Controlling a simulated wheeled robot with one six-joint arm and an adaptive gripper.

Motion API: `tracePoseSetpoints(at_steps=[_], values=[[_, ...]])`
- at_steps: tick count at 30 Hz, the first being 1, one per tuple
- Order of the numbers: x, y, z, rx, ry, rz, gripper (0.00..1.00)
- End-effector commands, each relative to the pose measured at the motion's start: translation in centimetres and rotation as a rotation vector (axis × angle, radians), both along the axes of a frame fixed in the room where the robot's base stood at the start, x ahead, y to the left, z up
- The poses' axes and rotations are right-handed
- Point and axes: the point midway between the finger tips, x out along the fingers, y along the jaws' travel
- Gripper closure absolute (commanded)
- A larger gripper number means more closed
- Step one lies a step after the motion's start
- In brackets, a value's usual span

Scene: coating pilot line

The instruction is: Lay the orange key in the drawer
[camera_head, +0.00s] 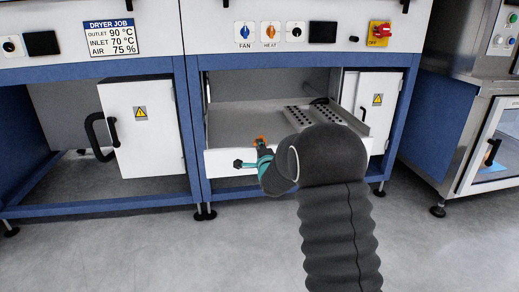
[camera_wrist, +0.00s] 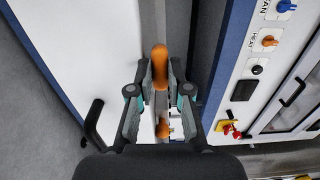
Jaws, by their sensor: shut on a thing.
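My gripper (camera_head: 259,147) is at the front edge of the pulled-out white drawer (camera_head: 218,162), near the middle of its width. In the wrist view my gripper (camera_wrist: 160,75) is shut on the orange key (camera_wrist: 160,55), which sticks out beyond the fingertips. A second orange part shows lower down, between the finger links; I cannot tell whether it belongs to the key. In the head view only a small orange piece of the key (camera_head: 258,140) shows at the fingers. The drawer floor left of my gripper looks bare. My arm hides part of the drawer's right side.
A perforated grey plate (camera_head: 310,112) lies at the right of the drawer. A white box with a warning sign (camera_head: 377,100) stands right of the drawer. A white door with a black handle (camera_head: 100,130) is at the left. A knob panel (camera_head: 270,34) runs above.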

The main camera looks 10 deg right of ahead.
Motion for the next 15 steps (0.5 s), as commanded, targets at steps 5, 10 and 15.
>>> tracePoseSetpoints(at_steps=[5,10,15], values=[[-0.01,-0.01,-0.30,0.000,-0.002,0.000,1.00],[-0.01,-0.01,-0.49,0.000,-0.002,0.000,1.00],[0.00,-0.02,-0.82,0.000,-0.002,0.000,1.00]])
